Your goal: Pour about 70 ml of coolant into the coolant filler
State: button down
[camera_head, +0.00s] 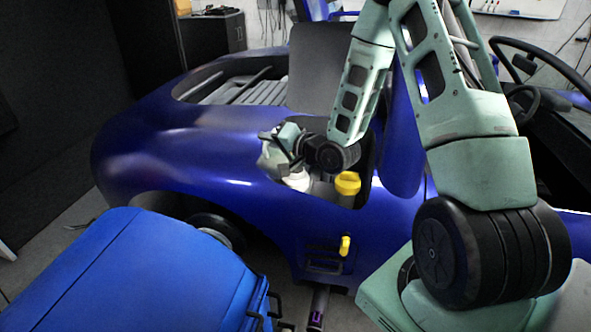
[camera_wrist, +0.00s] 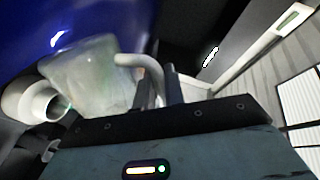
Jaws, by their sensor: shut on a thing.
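My gripper (camera_head: 284,140) is shut on the curved handle of a pale translucent jug (camera_wrist: 90,78). In the head view the jug (camera_head: 272,158) hangs at the left side of the opening in the blue car's flank, partly hidden by the gripper. A white rounded part (camera_head: 298,180) shows just below it; I take it for the coolant filler, but cannot be sure. In the wrist view an open white round neck (camera_wrist: 42,104) lies beside the jug's left side; I cannot tell whether it is the jug's mouth or the filler. No stream of liquid is visible.
A yellow cap (camera_head: 347,183) stands right of the white part in the same opening. A yellow handle (camera_head: 345,246) sits lower on the blue car (camera_head: 190,150). A blue cabinet (camera_head: 150,270) fills the lower left. A raised panel (camera_head: 318,65) stands behind the opening.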

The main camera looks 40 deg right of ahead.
aim_at(263, 165)
jog(key=shift+w+d+m+p, duration=0.25)
jog(key=shift+d+m+p, duration=0.4)
jog(key=shift+p, duration=0.1)
dwell(1.5)
jog(key=a+n+b, duration=0.1)
jog(key=b, duration=0.1)
jog(key=s+a+f+n+b, duration=0.1)
jog(key=n+b, duration=0.1)
jog(key=shift+a+f+b, duration=0.15)
jog(key=shift+a+b, duration=0.25)
jog(key=n+b, duration=0.1)
jog(key=a+n+b, duration=0.1)
jog(key=b, duration=0.1)
jog(key=shift+s+f+h, duration=0.2)
jog(key=shift+f+h, duration=0.1)
jog(key=shift+f, duration=0.1)
jog(key=shift+r+t, duration=0.25)
jog(key=shift+t, duration=0.15)
jog(key=shift+s+a+f+n+b, duration=0.1)
jog(key=shift+a+f+n+b, duration=0.3)
jog(key=shift+b, duration=0.5)
jog(key=shift+d, duration=0.1)
